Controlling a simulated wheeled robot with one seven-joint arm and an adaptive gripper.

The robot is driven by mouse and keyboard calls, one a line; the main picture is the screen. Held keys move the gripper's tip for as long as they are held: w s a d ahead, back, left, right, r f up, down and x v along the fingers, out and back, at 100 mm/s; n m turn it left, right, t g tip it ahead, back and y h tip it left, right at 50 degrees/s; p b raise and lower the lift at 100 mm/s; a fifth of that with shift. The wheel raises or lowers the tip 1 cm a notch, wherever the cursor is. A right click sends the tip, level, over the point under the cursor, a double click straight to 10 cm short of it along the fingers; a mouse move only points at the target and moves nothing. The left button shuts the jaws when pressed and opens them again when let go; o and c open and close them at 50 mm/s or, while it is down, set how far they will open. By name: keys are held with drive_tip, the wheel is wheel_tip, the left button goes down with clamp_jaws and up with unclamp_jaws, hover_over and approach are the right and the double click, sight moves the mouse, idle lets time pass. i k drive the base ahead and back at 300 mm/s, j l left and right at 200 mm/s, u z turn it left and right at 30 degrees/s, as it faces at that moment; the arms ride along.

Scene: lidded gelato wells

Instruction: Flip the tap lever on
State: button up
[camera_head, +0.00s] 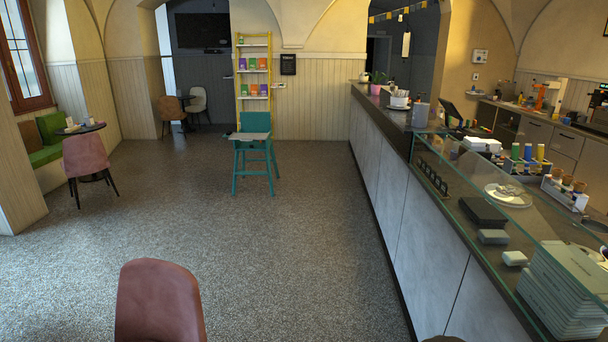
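I cannot make out a tap or its lever in the head view. My gripper is not in view. The long counter (393,183) runs from the near right toward the back. A back counter (535,112) with drawers stands along the right wall. It carries an orange appliance (540,93) and, at the right edge, a dark machine (599,108). These are too small to show any lever clearly.
A pink chair (160,300) stands close in front and a teal high chair (254,150) further back. Another pink chair (87,163) is by the left bench. The grey floor (270,240) between them is clear. A glass screen (480,200) edges the near counter.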

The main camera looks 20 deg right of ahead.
sight(570, 203)
drive_tip(key=i+z, duration=0.85)
drive_tip(key=i+j+z, duration=0.4)
drive_tip(key=i, duration=0.15)
drive_tip(key=i+j+z, duration=0.5)
drive_tip(key=i+z, duration=0.2)
drive_tip(key=z, duration=0.15)
drive_tip(key=i+j+z, duration=0.2)
drive_tip(key=z, duration=0.3)
drive_tip(key=i+j+z, duration=0.25)
drive_tip(key=z, duration=0.2)
drive_tip(key=j, duration=0.1)
